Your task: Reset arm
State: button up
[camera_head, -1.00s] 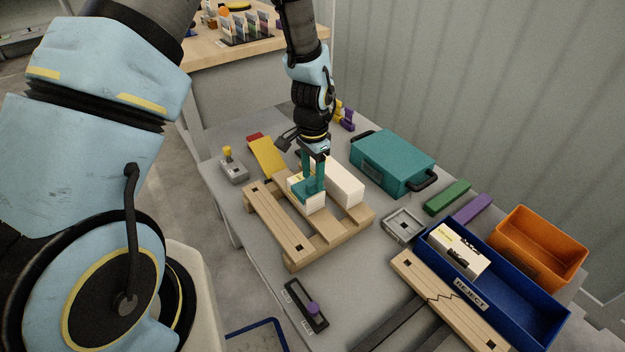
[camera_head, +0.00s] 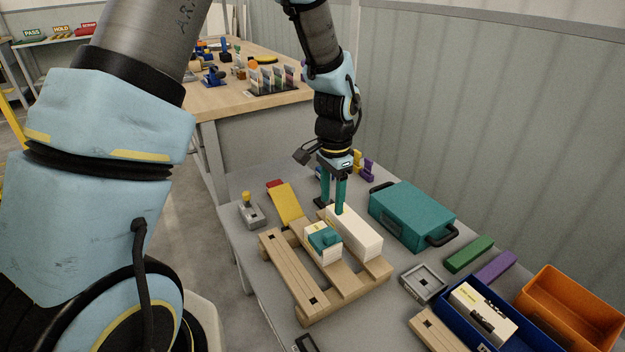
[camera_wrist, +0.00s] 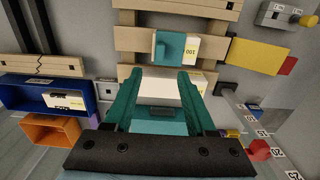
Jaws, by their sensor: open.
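My gripper (camera_head: 333,192) has two long teal fingers and is open and empty. In the head view it hangs above the back of the wooden pallet (camera_head: 313,300), near the long white box (camera_head: 355,235). A smaller white box (camera_head: 322,243) with a teal piece on it rests on the pallet in front of the fingers. In the wrist view my gripper (camera_wrist: 157,82) shows spread fingers, with the long white box (camera_wrist: 170,86) beyond and between them. The small box (camera_wrist: 187,48) lies farther up, clear of the fingers.
A teal case (camera_head: 410,215) stands right of the pallet. A blue bin (camera_head: 452,312) holding a white box and an orange bin (camera_head: 570,310) are at the right. A yellow ramp (camera_head: 286,204) and a grey switch box (camera_head: 251,213) lie at the left. A corrugated wall closes the back.

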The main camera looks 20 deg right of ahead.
jog(key=w+a+r+n+p, duration=0.2)
jog(key=a+r+n, duration=0.25)
jog(key=a, duration=0.45)
jog(key=w+a+r+n+p, duration=0.1)
jog(key=w+a+r+n, duration=0.15)
jog(key=a+r, duration=0.45)
jog(key=s+a+r+n+p, duration=0.1)
jog(key=s+a+r+n, duration=0.1)
jog(key=a, duration=0.5)
jog(key=s+a+r+n+t+p, duration=0.1)
jog(key=s+a+r+n, duration=0.1)
jog(key=a+n, duration=0.3)
jog(key=s+a, duration=0.1)
jog(key=a, duration=0.2)
jog(key=shift+s+n+t, duration=0.15)
jog(key=shift+n+t, duration=0.15)
